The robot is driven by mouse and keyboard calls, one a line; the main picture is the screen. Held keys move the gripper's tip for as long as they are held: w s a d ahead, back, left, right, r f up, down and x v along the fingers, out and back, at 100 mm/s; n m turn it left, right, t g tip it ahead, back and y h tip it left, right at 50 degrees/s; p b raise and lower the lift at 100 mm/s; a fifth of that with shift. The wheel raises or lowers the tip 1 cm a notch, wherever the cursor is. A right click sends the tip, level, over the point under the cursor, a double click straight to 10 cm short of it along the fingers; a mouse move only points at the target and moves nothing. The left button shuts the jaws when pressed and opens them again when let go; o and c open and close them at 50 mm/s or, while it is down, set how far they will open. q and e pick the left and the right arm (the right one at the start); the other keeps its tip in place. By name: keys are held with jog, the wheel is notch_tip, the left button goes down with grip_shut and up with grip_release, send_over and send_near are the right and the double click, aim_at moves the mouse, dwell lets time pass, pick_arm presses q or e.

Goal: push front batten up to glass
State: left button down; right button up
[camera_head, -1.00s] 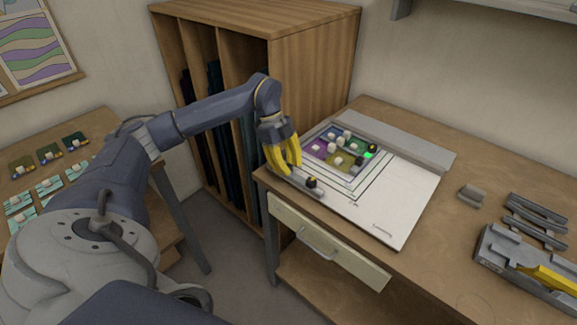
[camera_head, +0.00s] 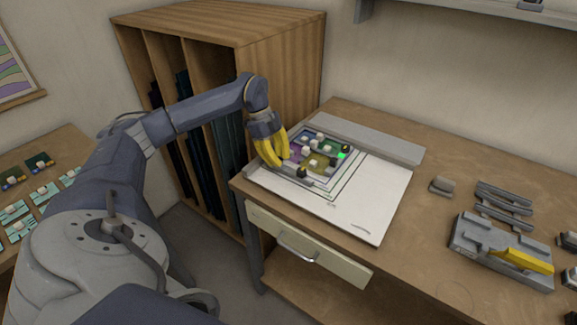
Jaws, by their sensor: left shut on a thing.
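The glass (camera_head: 330,162) lies on the white board as a panel of purple, green, blue and yellowish pieces with several small pale blocks on it. The front batten (camera_head: 302,173), a grey strip with a dark knob, lies along the glass's near side. It is close to the glass, but I cannot tell whether they touch. My left gripper (camera_head: 277,162) has yellow fingers, pointing down and shut on the left part of the batten, which they partly hide. My right gripper is out of view.
A long grey rail (camera_head: 370,138) runs behind the glass. A small grey block (camera_head: 441,185), grey strips (camera_head: 505,203) and a grey fixture with a yellow handle (camera_head: 525,260) stand at right. A wooden rack (camera_head: 290,65) rises behind my arm.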

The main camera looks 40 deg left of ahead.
pick_arm(q)
jog(key=shift+w+f, duration=0.15)
jog(key=shift+w, duration=0.15)
jog(key=c, duration=1.3)
grip_release()
jog(key=v, duration=1.2)
